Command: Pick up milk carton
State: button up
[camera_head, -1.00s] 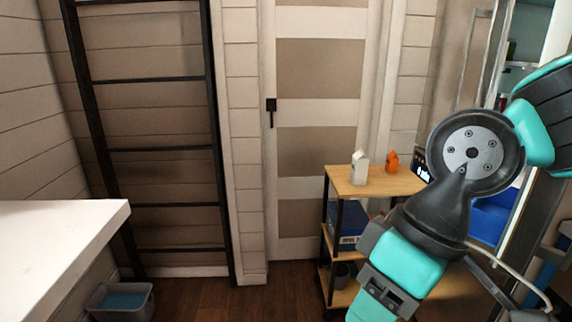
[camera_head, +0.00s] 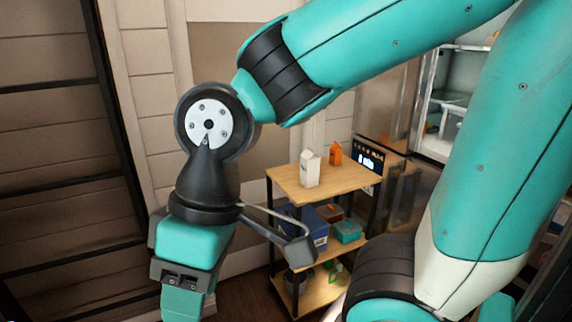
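A white carton (camera_head: 310,169) with a gabled top, which looks like the milk carton, stands upright on the top shelf of a wooden cart (camera_head: 285,183). An orange carton (camera_head: 336,153) stands behind it to the right, a little apart. My gripper is at the lower left end of my arm; its body shows in front and to the left of the cart, but its fingertips are cut off by the bottom edge or hidden. I cannot see whether it is open or shut. It is apart from the white carton.
The cart's middle shelf holds a blue box (camera_head: 306,222) and a teal container (camera_head: 347,230). An open fridge (camera_head: 458,100) stands behind at the right. The cart top has free room around the cartons.

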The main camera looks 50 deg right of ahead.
aim_at(310, 163)
jog(key=z, duration=0.3)
jog(key=i, duration=1)
jog(key=z, duration=1.15)
jog(key=i, duration=0.6)
jog(key=z, duration=0.5)
